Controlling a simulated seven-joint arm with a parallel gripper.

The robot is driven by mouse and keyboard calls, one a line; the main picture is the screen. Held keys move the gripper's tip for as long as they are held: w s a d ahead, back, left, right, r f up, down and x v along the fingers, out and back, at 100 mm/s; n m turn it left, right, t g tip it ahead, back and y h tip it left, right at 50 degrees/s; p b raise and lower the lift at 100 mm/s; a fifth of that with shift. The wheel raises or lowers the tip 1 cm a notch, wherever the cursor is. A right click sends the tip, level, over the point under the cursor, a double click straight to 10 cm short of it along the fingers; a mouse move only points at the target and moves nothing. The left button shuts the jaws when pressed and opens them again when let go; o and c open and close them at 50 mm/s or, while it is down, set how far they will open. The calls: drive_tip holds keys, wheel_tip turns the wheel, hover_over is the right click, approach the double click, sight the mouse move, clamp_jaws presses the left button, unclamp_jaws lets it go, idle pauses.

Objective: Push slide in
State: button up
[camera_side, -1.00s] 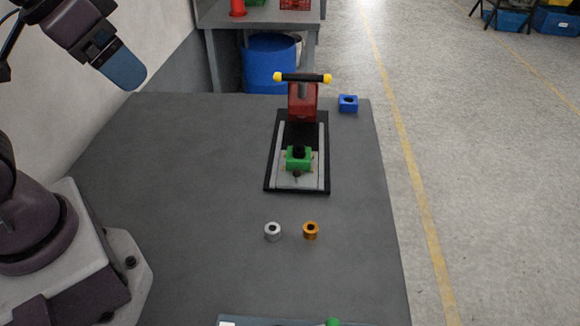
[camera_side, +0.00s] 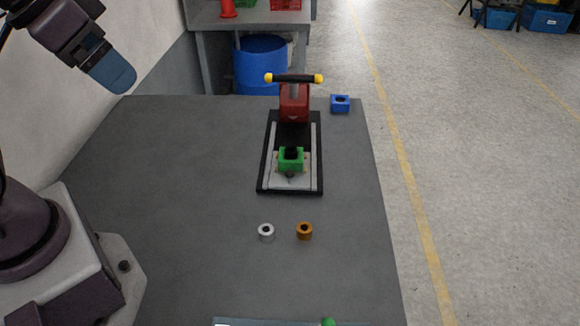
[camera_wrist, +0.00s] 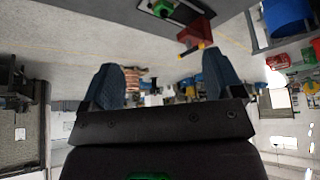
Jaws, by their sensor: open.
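The slide (camera_side: 290,182) is a light plate on the black base (camera_side: 262,172) of a small press. It sits at the near end of the base, and a green block (camera_side: 291,160) with a dark round piece in it is on top. The red press head (camera_side: 294,104) with a black, yellow-ended handle (camera_side: 294,78) stands at the far end. My gripper (camera_side: 122,82) is high at the upper left of the side view, far from the slide. In the wrist view my gripper (camera_wrist: 162,85) has its two blue fingers wide apart with nothing between them.
A blue block (camera_side: 340,104) sits right of the press head, near the table's far right corner. A silver ring (camera_side: 266,232) and a copper ring (camera_side: 304,231) stand in front of the base. A green-tipped item shows at the bottom edge. The table's left part is clear.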

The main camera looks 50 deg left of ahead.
drive_tip(key=shift+c, duration=0.2)
drive_tip(key=shift+f, duration=0.1)
drive_tip(key=c, duration=0.4)
drive_tip(key=shift+w+a+f+g, duration=0.1)
drive_tip(key=shift+w+f+g, duration=0.25)
drive_tip(key=shift+f, duration=0.15)
drive_tip(key=shift+w+f+g, duration=0.2)
drive_tip(key=shift+f+g, duration=0.15)
drive_tip(key=shift+f, duration=0.1)
drive_tip(key=c, duration=0.6)
drive_tip(key=w+d+f+n+g+h, duration=0.1)
drive_tip(key=w+f+g, duration=0.1)
drive_tip(key=w+f, duration=0.8)
drive_tip(key=w+d+f+n+g+h, duration=0.15)
drive_tip(key=w+f, duration=0.45)
drive_tip(key=w, duration=0.9)
drive_tip(key=x, duration=1.2)
drive_tip(key=shift+s+f, duration=0.3)
drive_tip(key=shift+f, duration=0.15)
